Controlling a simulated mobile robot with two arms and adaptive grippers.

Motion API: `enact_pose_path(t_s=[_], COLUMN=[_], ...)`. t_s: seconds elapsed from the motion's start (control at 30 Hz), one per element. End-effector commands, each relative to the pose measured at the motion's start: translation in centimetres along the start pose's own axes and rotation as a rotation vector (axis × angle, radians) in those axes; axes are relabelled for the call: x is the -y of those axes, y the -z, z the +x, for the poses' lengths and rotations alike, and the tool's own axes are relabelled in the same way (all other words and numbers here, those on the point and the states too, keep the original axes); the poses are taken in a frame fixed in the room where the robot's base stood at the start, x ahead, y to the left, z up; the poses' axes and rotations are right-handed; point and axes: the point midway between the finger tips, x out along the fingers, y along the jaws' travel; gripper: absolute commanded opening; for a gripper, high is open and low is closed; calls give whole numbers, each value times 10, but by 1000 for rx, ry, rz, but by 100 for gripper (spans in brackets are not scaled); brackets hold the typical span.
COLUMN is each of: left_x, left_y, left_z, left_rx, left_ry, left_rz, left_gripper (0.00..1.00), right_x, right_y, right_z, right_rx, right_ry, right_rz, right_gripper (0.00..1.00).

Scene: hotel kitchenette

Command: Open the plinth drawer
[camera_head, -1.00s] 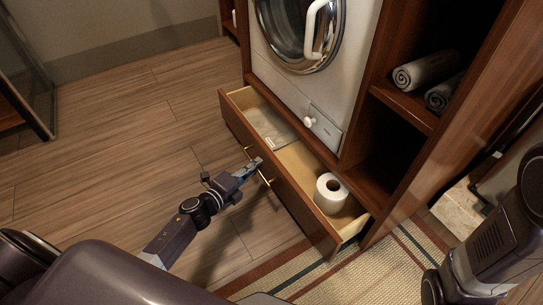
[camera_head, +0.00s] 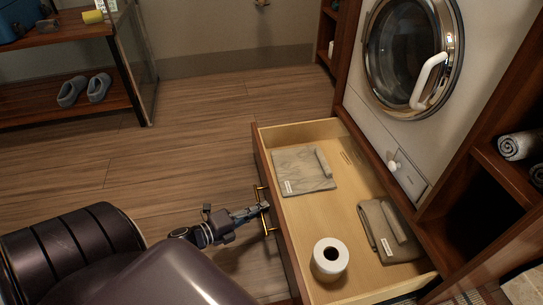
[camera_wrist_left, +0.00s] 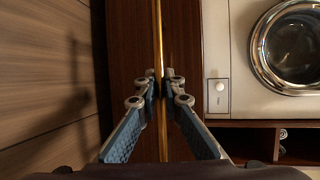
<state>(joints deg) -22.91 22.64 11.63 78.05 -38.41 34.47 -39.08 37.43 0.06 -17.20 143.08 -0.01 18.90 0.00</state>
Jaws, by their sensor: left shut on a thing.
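The plinth drawer (camera_head: 370,297) stands pulled well out under the washing machine, with its light wooden inside showing. Its dark front has a brass handle (camera_head: 264,193). My left gripper (camera_head: 264,208) is shut on this handle from the front. In the left wrist view the gripper (camera_wrist_left: 160,82) has its two blue fingers on either side of the long brass bar (camera_wrist_left: 158,40). Inside the drawer are a toilet roll (camera_head: 330,259), a flat grey packet (camera_head: 303,171) and a folded grey-brown cloth (camera_head: 389,231). My right gripper is in neither current view.
The washing machine (camera_head: 385,120) with a white door handle stands above the drawer. Shelves with rolled towels (camera_head: 520,145) are at right. A wooden rack with slippers (camera_head: 98,87) is at the back left. The wooden floor (camera_head: 200,130) left of the drawer is clear.

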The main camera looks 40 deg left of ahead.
Motion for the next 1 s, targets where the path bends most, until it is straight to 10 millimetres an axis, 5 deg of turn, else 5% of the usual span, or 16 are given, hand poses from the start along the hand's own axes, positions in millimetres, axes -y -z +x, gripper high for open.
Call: enact_pose_path(t_s=[0.57, 0.67, 1.0], left_x=[-3, -3, -3], left_y=[-3, -3, -3], left_z=[-8, -8, -12], left_rx=[-1, -1, 0], left_ry=[-1, -1, -2], left_rz=[0, 0, 0], left_gripper=[0, 16, 16], right_x=[0, 0, 0], right_y=[-7, -6, -2], right_z=[-3, -3, -1], right_rx=[18, 17, 6], right_ry=[0, 0, 2], right_rz=[0, 0, -2], right_gripper=[40, 40, 40])
